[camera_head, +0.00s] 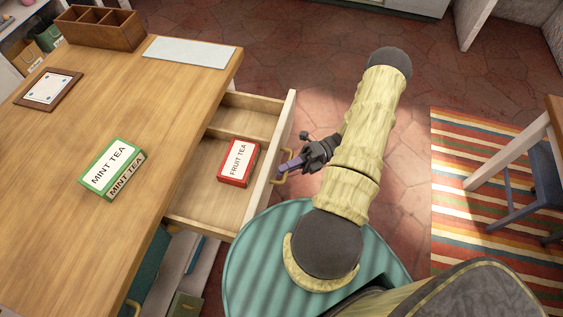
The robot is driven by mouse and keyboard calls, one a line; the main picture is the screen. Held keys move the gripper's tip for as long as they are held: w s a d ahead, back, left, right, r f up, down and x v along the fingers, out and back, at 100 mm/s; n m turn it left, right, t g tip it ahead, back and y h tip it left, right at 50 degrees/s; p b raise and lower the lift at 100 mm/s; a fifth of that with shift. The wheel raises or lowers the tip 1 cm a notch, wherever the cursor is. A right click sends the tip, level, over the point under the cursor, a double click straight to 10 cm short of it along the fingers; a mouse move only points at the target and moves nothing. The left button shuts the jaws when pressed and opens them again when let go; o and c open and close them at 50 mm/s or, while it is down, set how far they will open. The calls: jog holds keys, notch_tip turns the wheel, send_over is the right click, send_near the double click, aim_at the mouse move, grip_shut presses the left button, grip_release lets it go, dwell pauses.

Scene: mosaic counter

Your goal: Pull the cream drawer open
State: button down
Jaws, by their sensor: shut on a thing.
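The cream drawer (190,206) stands pulled out from the right side of the wooden counter, with its inside showing. Its front panel (268,160) is cream, and a brass handle (286,154) sits on the outer face. My gripper (284,170) is at the handle and shut on it, reaching in from the right. The fingertips are small in this view and partly cover the handle. A red box of fruit tea (238,163) lies inside the drawer, near the front panel.
On the wooden counter (75,170) are a green mint tea box (111,168), a framed tile (48,90), a pale board (189,51) and a brown divided box (100,26). A striped rug (470,220) and a table with a blue chair (516,195) are at right.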

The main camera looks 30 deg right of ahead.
dwell(0.3)
jog(key=c, duration=1.5)
grip_release()
jog(key=d+f+b, duration=0.2)
jog(key=d+b, duration=0.1)
jog(key=d, duration=1.4)
jog(key=shift+d+f+b, duration=0.2)
jog(key=shift+b, duration=0.15)
jog(key=shift+w+a+r, duration=0.1)
